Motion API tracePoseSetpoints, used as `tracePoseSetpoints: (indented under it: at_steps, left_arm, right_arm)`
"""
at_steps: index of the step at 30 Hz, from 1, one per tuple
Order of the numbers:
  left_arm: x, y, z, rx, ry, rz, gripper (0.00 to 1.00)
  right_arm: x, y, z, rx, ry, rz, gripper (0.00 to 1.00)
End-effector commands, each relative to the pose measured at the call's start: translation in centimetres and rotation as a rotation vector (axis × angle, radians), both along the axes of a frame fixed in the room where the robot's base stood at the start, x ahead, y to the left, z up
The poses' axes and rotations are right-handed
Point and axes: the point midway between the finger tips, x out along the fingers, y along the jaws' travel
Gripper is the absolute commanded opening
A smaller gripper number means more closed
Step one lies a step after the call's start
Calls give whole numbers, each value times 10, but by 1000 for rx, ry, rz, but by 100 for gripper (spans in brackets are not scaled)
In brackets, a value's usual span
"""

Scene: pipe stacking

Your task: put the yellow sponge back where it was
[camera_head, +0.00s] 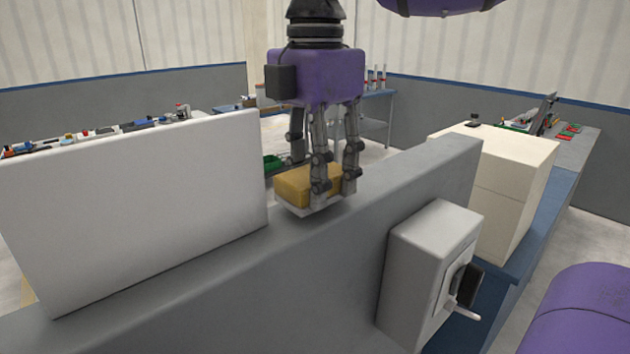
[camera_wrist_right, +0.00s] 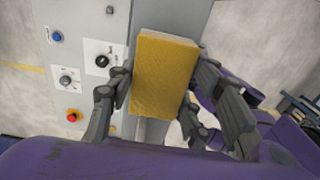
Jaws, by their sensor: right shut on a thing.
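The yellow sponge (camera_head: 296,188) is a block with a pale underside, held between the fingers of my right gripper (camera_head: 325,192). In the head view it is at the top of the grey wall-like ledge (camera_head: 330,230), just right of the white panel (camera_head: 140,210). I cannot tell whether it touches the ledge. In the right wrist view the sponge (camera_wrist_right: 166,75) sits between the fingers of the right gripper (camera_wrist_right: 155,100), with the grey top behind it. My left gripper is not in view.
A white box with a black switch and lever (camera_head: 430,275) is mounted on the ledge's near side. A cream box (camera_head: 495,185) stands on a blue table at right. The wrist view shows a control panel with knobs and a red button (camera_wrist_right: 72,115). The ledge right of the sponge is clear.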

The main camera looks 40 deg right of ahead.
Motion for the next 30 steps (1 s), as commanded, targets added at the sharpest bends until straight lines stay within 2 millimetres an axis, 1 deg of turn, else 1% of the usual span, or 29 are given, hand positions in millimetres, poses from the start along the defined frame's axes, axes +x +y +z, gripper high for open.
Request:
tracePoseSetpoints:
  at_steps: [1, 3, 10, 11, 14, 15, 25, 28, 30]
  left_arm:
    - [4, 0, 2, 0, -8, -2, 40]
    - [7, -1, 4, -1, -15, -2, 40]
    - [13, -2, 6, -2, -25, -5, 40]
    - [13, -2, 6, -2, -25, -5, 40]
    - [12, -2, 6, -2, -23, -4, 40]
    - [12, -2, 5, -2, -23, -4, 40]
    - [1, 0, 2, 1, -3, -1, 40]
    - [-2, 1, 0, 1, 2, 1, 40]
    - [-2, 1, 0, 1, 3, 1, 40]
  right_arm:
    - [-1, 0, -7, 0, 2, 0, 25]
    - [-1, 0, -13, 0, 1, 1, 25]
    - [0, 0, -15, 1, 0, 0, 25]
    - [0, 0, -15, 1, 0, 0, 50]
    - [0, 0, -15, 1, 0, 0, 63]
    - [0, 0, -15, 1, 0, 0, 65]
    - [0, 0, -12, 0, -1, 0, 65]
    - [1, 0, -3, 0, -3, -2, 65]
    - [1, 0, 9, 0, -4, -2, 65]
